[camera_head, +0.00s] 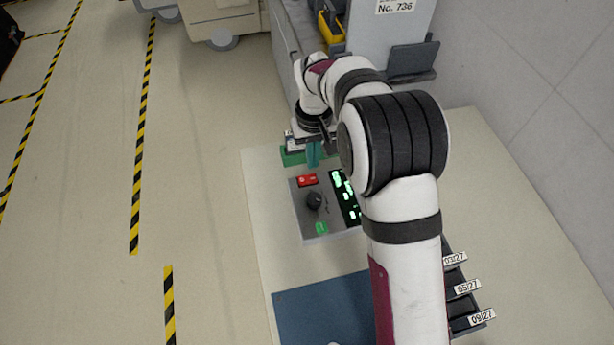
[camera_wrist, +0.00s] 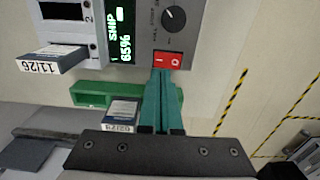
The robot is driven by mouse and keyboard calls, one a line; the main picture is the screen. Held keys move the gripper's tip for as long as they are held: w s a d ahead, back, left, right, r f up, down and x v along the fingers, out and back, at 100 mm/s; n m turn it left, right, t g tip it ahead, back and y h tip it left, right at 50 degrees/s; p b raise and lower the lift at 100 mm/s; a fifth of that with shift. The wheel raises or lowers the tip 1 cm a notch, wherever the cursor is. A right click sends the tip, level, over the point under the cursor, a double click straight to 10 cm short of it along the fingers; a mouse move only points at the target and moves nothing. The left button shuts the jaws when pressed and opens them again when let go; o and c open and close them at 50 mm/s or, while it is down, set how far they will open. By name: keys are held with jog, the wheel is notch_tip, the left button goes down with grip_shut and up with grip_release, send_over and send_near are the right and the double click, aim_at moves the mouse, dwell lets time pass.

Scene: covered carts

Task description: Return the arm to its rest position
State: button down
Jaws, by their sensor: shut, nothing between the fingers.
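My gripper (camera_head: 313,158) is at the far end of my reaching arm in the head view, above the far edge of a grey control box (camera_head: 312,228). In the wrist view, its teal fingers (camera_wrist: 160,75) are shut together with nothing between them. Their tips appear close to the red rocker switch (camera_wrist: 168,60) on the box. I cannot tell whether they touch it. My arm hides part of the box's right side.
A blue mat (camera_head: 320,310) lies nearer on the table (camera_head: 262,215). Dark labelled pieces (camera_head: 466,303) sit right of my arm. A grey cart (camera_head: 290,50) stands beyond; the left floor is open.

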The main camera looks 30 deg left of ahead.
notch_tip(320, 180, up, 2)
jog(key=shift+r, duration=0.1)
dwell(0.4)
jog(key=s+d+r+m, duration=0.25)
jog(key=d+r, duration=0.25)
jog(key=d, duration=0.3)
jog(key=s+d+r+m, duration=0.2)
jog(key=d+r+m, duration=0.25)
jog(key=d, duration=0.45)
jog(key=s+d+m+y, duration=0.1)
jog(key=s+d+m, duration=0.2)
jog(key=s+d, duration=0.3)
jog(key=s+d+m, duration=0.4)
jog(key=s+d, duration=0.1)
jog(key=s, duration=0.7)
jog(key=shift+d+r+m+y, duration=0.3)
jog(key=shift+d+r+y, duration=0.05)
jog(key=shift+y, duration=0.05)
